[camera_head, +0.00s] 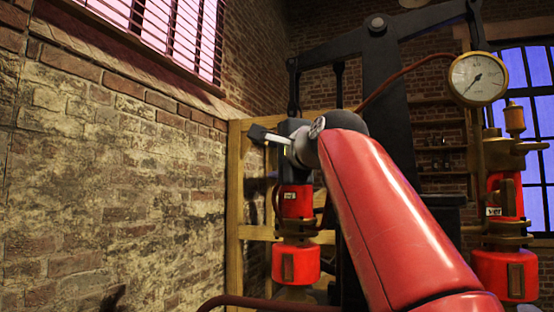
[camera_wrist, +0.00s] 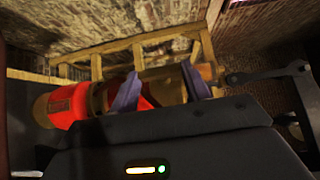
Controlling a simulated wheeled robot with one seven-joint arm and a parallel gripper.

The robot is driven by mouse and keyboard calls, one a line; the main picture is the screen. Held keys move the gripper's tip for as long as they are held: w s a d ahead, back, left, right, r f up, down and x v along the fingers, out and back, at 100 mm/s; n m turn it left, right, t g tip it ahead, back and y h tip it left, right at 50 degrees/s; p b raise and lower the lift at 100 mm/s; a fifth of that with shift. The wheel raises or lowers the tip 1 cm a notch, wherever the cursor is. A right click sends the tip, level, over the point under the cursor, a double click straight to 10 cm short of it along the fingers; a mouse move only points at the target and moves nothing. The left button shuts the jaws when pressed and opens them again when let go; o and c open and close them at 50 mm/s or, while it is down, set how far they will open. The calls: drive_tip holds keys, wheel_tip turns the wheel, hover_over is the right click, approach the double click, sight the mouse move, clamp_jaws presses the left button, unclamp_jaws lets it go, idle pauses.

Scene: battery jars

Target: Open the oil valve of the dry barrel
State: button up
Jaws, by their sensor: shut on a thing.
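The left barrel (camera_head: 296,264) is red with brass bands and stands by a wooden frame. Its small label is too blurred to read. It lies sideways in the wrist view (camera_wrist: 62,106), where its brass upper part (camera_wrist: 101,98) runs behind my fingers. My gripper (camera_wrist: 158,82) has its two purple-grey fingers at this upper part, one on each side of a red and brass section. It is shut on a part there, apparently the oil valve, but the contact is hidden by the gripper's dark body. In the head view my wrist covers the barrel's top.
A second red barrel (camera_head: 505,274) with a brass top stands at right. A round gauge (camera_head: 478,79) hangs above it. A black beam frame (camera_head: 378,50) rises behind my arm. A brick wall (camera_head: 110,180) closes the left. The wooden frame (camera_head: 234,210) stands close to the left barrel.

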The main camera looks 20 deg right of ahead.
drive_tip(key=o, duration=1)
drive_tip(key=shift+c, duration=0.2)
drive_tip(key=s+d+b, duration=0.1)
drive_tip(key=s, duration=0.6)
drive_tip(key=shift+s, duration=0.35)
